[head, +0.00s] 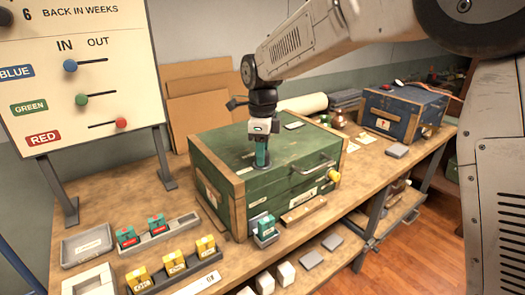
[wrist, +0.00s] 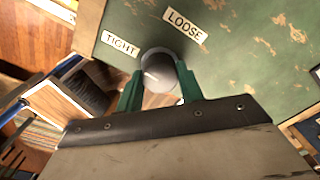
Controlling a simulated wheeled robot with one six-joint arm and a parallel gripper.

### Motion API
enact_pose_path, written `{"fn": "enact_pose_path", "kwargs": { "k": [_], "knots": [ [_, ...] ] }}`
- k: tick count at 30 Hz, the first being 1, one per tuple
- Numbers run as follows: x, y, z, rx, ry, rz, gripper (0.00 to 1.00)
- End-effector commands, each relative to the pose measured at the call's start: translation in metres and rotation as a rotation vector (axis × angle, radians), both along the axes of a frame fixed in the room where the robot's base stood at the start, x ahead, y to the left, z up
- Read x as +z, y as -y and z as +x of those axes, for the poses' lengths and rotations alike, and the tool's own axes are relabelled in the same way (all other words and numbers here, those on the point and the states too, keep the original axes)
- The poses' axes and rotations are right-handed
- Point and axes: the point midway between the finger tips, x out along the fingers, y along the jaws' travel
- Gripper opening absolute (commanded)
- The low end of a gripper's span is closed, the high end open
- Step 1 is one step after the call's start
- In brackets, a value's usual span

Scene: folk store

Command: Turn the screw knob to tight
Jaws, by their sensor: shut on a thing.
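The screw knob (wrist: 166,68) is a grey round knob at the edge of the green chest's top. A short white mark shows on its face, toward the left. A TIGHT label (wrist: 120,44) lies up and left of it, and a LOOSE label (wrist: 185,26) lies above and right. My gripper (wrist: 160,88) has its green fingers shut on the knob, one on each side. In the head view my gripper (head: 262,160) points down on the green chest (head: 290,150) near its front edge. The knob is hidden there by the fingers.
A yellow knob (head: 333,175) and a handle (head: 312,168) stick out of the chest's front. Yellow and red-labelled blocks stand in trays at the front left. A board with sliders (head: 85,75) stands at left, and a blue chest (head: 400,112) at back right.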

Motion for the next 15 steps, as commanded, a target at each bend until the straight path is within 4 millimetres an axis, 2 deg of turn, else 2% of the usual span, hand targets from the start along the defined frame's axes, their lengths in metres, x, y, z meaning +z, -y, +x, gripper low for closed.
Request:
{"fn": "enact_pose_path", "kwargs": {
  "k": [11,12,13,15],
  "knots": [
    [0.0010,0.0000,0.0008,-0.004,0.003,0.001,0.14],
    [0.0010,0.0000,0.0008,-0.004,0.003,0.001,0.48],
    [0.0010,-0.0001,0.0007,-0.004,0.003,0.001,0.57],
    [0.0008,-0.0001,0.0006,-0.004,0.002,0.001,0.59]
  ]
}}
